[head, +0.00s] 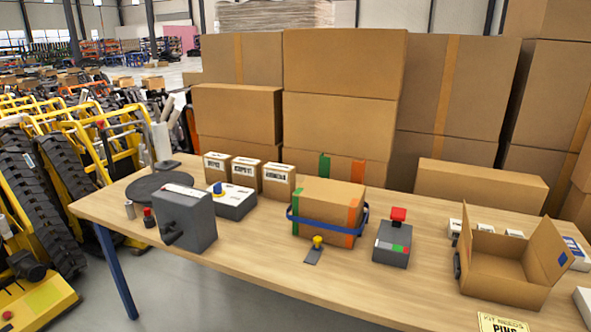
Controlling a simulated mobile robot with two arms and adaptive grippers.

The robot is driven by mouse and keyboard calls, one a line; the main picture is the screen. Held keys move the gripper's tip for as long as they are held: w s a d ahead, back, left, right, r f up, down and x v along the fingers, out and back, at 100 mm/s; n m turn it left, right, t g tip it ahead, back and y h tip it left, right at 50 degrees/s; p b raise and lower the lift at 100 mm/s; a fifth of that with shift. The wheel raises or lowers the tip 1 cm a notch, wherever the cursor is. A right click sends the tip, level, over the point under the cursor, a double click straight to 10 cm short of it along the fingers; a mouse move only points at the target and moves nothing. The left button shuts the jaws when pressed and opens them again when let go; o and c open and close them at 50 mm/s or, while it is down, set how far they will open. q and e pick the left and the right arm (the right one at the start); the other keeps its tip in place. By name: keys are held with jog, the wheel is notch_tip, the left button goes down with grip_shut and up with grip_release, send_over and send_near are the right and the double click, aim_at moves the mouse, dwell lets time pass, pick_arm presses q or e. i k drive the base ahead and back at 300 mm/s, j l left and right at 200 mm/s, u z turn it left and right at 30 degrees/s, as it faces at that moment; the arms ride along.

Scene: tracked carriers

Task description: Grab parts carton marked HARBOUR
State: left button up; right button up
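Three small brown cartons with white labels stand in a row at the back of the table: a left one (216,172), a middle one (245,177) and a right one (278,184). Their label print is too small to read for sure, so I cannot tell which, if any, is marked HARBOUR. A larger carton (322,212) with green and orange tape and a blue band stands in the middle of the table. Neither of my grippers is in view.
On the wooden table (250,258) are a grey box with a crank (185,218), a white box with a blue knob (232,203), a red-button box (392,245) and an open carton (495,283). Large cartons (345,70) stand behind. Yellow tracked carriers (85,140) fill the left.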

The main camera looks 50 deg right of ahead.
aim_at(279, 180)
jog(key=z, duration=1.35)
